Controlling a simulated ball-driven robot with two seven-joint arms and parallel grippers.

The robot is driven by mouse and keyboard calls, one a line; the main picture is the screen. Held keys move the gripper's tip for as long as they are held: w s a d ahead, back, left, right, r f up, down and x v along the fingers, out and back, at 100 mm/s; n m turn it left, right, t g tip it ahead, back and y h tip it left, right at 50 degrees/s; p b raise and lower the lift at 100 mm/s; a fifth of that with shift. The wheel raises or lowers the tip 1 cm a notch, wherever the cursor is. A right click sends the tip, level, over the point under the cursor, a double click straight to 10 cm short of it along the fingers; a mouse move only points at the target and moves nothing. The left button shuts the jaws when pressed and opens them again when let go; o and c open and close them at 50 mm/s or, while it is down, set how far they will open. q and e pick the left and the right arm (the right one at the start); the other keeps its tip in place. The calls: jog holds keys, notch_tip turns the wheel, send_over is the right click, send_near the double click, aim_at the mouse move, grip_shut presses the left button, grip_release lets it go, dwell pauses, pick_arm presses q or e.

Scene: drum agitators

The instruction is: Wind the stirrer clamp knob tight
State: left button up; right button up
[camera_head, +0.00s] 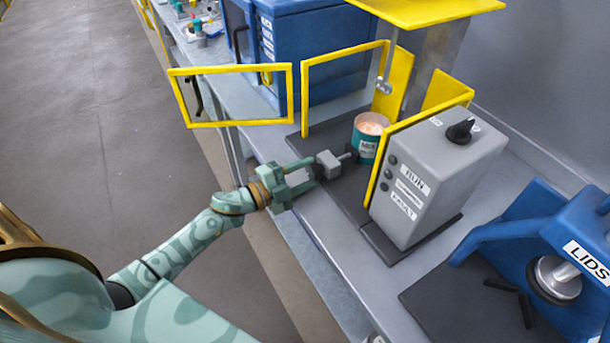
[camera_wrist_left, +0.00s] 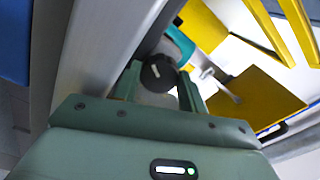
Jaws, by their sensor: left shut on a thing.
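The clamp is a grey block (camera_head: 328,163) on the dark base plate beside a teal can (camera_head: 367,148) with pale contents. My left gripper (camera_head: 313,174) reaches it from the left and is shut on the clamp's dark knob. In the left wrist view the round black knob (camera_wrist_left: 157,72), with a white mark, sits between the two fingers of the gripper (camera_wrist_left: 158,82). In the head view the fingers and block mostly hide the knob. My right gripper is out of view.
A yellow-framed guard door (camera_head: 238,123) stands swung open left of the can. A grey control box (camera_head: 432,180) with a black dial is close on the right. A blue LIDS machine (camera_head: 560,235) stands at lower right. The bench front edge is near my arm.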

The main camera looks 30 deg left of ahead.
pick_arm(q)
jog(key=m+b, duration=0.2)
jog(key=m, duration=0.3)
jog(key=shift+f+m, duration=0.15)
jog(key=shift+m, duration=0.15)
jog(key=m+b, duration=0.2)
jog(key=m, duration=0.4)
jog(key=shift+b, duration=0.4)
jog(key=m+b, duration=0.3)
jog(key=m, duration=0.3)
jog(key=shift+s+d+m, duration=0.1)
jog(key=shift+m, duration=0.2)
jog(key=shift+m+b, duration=1.15)
jog(key=shift+m, duration=1.35)
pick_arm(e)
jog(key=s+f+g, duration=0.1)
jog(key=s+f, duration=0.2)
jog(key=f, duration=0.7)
pick_arm(q)
jog(key=o, duration=0.9)
jog(key=shift+o, duration=0.4)
jog(key=shift+r, duration=0.2)
